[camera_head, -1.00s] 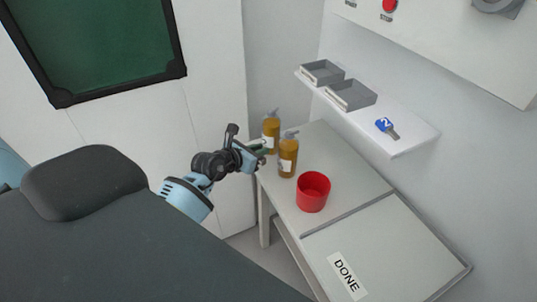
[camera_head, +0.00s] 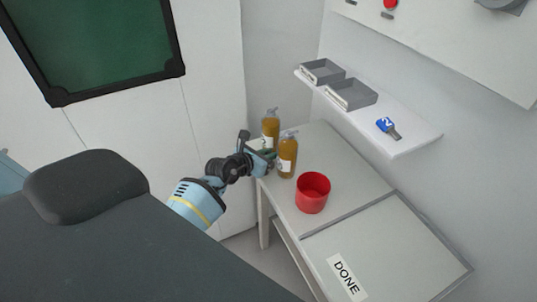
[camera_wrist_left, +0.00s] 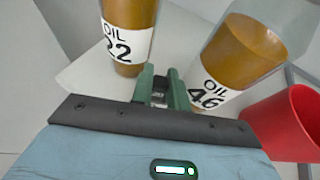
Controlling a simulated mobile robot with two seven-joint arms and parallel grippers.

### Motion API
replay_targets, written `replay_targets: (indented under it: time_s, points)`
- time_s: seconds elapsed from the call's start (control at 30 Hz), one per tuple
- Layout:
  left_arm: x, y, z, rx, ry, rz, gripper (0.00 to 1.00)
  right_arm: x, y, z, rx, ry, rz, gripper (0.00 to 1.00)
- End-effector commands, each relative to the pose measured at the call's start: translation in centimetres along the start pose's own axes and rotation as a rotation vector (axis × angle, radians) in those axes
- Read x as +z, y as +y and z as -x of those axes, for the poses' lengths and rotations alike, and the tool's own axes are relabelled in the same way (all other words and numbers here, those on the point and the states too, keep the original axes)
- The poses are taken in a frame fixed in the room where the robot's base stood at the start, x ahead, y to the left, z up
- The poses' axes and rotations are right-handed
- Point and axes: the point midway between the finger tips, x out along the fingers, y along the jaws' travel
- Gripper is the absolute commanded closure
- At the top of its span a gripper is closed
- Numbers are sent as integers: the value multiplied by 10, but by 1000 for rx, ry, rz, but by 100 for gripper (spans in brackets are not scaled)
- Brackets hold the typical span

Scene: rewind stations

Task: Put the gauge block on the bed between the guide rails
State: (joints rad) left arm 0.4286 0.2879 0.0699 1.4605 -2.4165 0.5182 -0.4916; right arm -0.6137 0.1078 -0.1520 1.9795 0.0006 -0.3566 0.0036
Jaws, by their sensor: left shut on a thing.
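My left gripper (camera_head: 268,156) is beside the two oil bottles at the table's left end. In the left wrist view its green fingers (camera_wrist_left: 160,88) are shut on a small dark and silver piece (camera_wrist_left: 160,92). It appears to be the gauge block, but it is mostly hidden between the fingers. The fingers point toward the gap between the bottles; whether they touch a bottle I cannot tell. The bed and the guide rails cannot be made out in these views. My right gripper is not in view.
Bottles labelled OIL 22 (camera_wrist_left: 128,30) and OIL 46 (camera_wrist_left: 236,55) stand close to the gripper. A red cup (camera_head: 312,193) stands to their right. A grey board marked DONE (camera_head: 400,240) lies nearer. A wall shelf (camera_head: 412,140) holds two grey trays (camera_head: 350,95) and a blue-tagged key (camera_head: 387,127).

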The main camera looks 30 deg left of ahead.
Motion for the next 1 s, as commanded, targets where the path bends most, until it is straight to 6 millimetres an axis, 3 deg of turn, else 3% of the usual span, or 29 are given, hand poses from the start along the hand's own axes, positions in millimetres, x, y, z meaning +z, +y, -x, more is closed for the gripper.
replay_targets:
  time_s: [0.17, 0.2, 0.27, 0.67, 1.0]
  points:
    - [-3, 0, -1, 0, -1, 0, 100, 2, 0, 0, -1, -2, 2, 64]
    - [-3, 0, -1, 0, 0, 0, 81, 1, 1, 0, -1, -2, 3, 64]
    - [-2, 0, -1, 0, -1, 0, 75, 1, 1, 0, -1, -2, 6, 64]
    - [2, 0, 5, 0, -3, -1, 75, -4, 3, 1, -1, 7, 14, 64]
    - [3, 0, 61, 1, -5, -2, 75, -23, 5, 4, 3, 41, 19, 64]
